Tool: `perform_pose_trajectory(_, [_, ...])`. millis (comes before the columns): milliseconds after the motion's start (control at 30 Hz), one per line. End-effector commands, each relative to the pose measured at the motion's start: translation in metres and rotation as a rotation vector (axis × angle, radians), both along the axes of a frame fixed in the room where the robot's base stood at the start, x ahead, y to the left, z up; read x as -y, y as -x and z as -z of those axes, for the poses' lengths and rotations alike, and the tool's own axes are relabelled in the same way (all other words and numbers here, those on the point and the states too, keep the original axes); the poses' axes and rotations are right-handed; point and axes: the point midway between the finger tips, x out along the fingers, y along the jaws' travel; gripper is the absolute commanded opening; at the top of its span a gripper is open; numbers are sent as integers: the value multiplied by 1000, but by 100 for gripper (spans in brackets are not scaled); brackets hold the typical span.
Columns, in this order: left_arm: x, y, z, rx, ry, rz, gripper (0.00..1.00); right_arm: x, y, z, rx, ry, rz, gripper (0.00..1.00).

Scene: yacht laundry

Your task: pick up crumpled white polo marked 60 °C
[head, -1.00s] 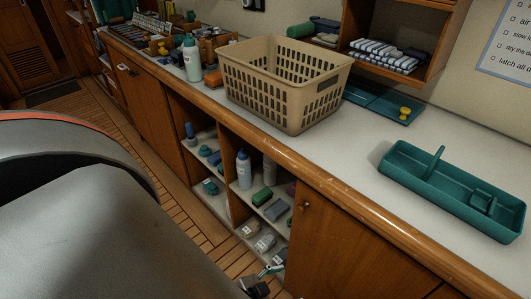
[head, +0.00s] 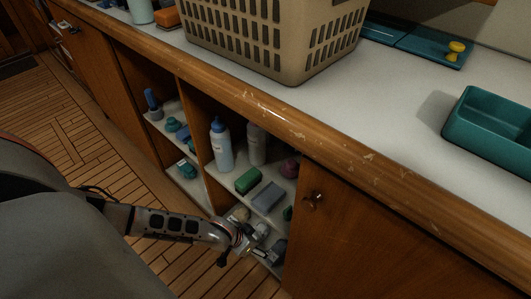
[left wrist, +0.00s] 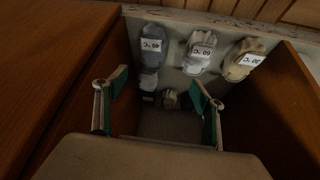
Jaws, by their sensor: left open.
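The crumpled white polo (left wrist: 201,52) lies in the lower compartment, its label reading 60 °C. In the left wrist view it sits between a grey crumpled garment (left wrist: 151,48) marked 60 °C and a beige one (left wrist: 244,58) marked 30 °C. My left gripper (left wrist: 158,82) is open and empty, its green-lined fingers apart; the polo appears beyond the right finger's tip. In the head view my left gripper (head: 243,243) is at the front of the low shelf and partly covers the garments. My right gripper is not in view.
Wooden cabinet walls (left wrist: 282,115) flank the opening. A beige basket (head: 290,62) and a teal tray (head: 490,135) stand on the counter.

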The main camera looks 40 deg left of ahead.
Motion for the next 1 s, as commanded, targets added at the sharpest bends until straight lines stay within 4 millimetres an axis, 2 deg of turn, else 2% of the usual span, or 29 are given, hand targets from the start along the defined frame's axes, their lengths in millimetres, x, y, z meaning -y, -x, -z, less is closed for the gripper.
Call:
perform_pose_trajectory(33, [-17, 6, 34, -50, -17, -22, 69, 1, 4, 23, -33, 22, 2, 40])
perform_pose_trajectory(100, [-35, -3, 50, -77, -33, -56, 69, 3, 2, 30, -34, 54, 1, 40])
perform_pose_trajectory(200, [-57, -15, 63, -100, -51, -98, 69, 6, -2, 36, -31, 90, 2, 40])
perform_pose_trajectory(333, [-76, -26, 70, -114, -65, -133, 69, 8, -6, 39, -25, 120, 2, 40])
perform_pose_trajectory(500, [-82, -35, 80, -118, -70, -149, 69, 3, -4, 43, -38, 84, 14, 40])
perform_pose_trajectory(767, [-80, -44, 102, -118, -69, -146, 69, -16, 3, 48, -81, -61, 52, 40])
perform_pose_trajectory(1000, [-78, -52, 131, -123, -69, -145, 69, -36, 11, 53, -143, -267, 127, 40])
